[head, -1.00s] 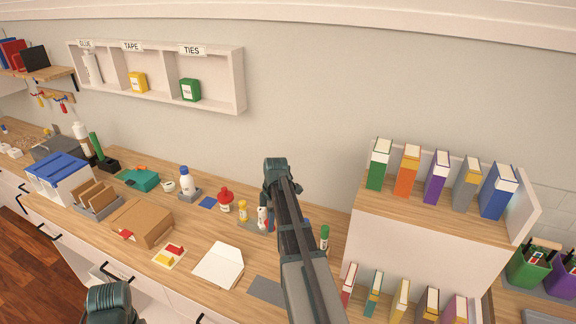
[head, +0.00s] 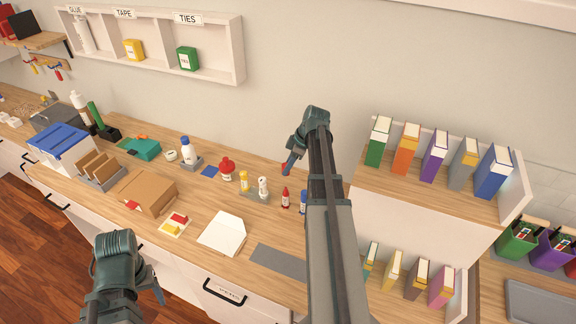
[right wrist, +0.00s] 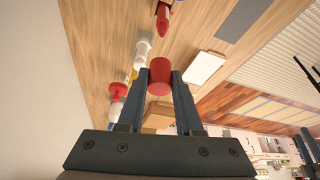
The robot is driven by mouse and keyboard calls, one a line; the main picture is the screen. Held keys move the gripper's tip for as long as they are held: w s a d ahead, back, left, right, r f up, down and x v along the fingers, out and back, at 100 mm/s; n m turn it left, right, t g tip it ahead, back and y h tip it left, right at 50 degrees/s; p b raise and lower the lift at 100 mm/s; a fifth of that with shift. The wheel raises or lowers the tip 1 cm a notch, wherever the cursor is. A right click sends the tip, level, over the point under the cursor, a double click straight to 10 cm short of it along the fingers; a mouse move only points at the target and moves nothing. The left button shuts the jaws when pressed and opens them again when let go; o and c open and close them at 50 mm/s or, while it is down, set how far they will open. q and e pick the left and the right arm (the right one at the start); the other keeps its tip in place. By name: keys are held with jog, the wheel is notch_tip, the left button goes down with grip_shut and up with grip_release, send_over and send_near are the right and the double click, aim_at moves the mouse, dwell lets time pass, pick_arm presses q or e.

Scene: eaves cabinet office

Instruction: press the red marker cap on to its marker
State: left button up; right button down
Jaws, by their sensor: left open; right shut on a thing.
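My right gripper (head: 288,164) is shut on the red marker cap (head: 284,167). In the right wrist view the cap (right wrist: 160,78) sits between both fingertips, held clear of the worktop. The red marker (head: 285,198) stands upright on the worktop, below the cap and apart from it. In the right wrist view the marker (right wrist: 163,24) shows near the top edge, partly cut off. My left gripper (head: 150,288) is open and empty, low at the left in front of the worktop.
A blue marker (head: 303,202) stands just right of the red one, partly behind my right arm. A grey mat (head: 280,262) lies in front. A book shelf (head: 440,205) stands right.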

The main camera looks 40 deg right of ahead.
jog(key=shift+f+b, duration=2.8)
jog(key=shift+f, duration=0.1)
jog(key=shift+f+b, duration=2.3)
jog(key=c, duration=0.5)
grip_release()
jog(key=p+v, duration=1.2)
jog(key=v, duration=0.1)
jog(key=shift+d+r+p, duration=0.15)
jog(key=shift+r+p, duration=0.2)
jog(key=shift+p, duration=0.05)
